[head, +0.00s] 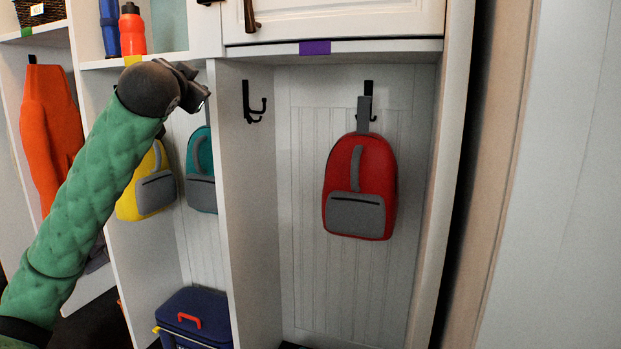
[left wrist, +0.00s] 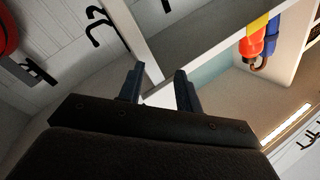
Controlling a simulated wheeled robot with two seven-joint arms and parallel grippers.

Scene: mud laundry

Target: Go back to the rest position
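My left gripper (left wrist: 158,88) is open, with its two fingers apart and nothing between them in the left wrist view. In the head view my left arm reaches up from the lower left in its green sleeve, and the left gripper (head: 203,84) is in front of the cubby divider, near the shelf. It touches nothing that I can see. My right gripper is in neither view. A red backpack (head: 360,188) with a grey pocket hangs from a hook in the right cubby, apart from my left gripper.
Yellow (head: 152,186) and teal (head: 201,172) backpacks hang in the middle cubby above a blue cooler (head: 192,318). Orange clothing (head: 50,130) hangs at left. Red (head: 132,30) and blue (head: 109,28) bottles stand on the shelf. A divider (head: 250,200) separates the cubbies.

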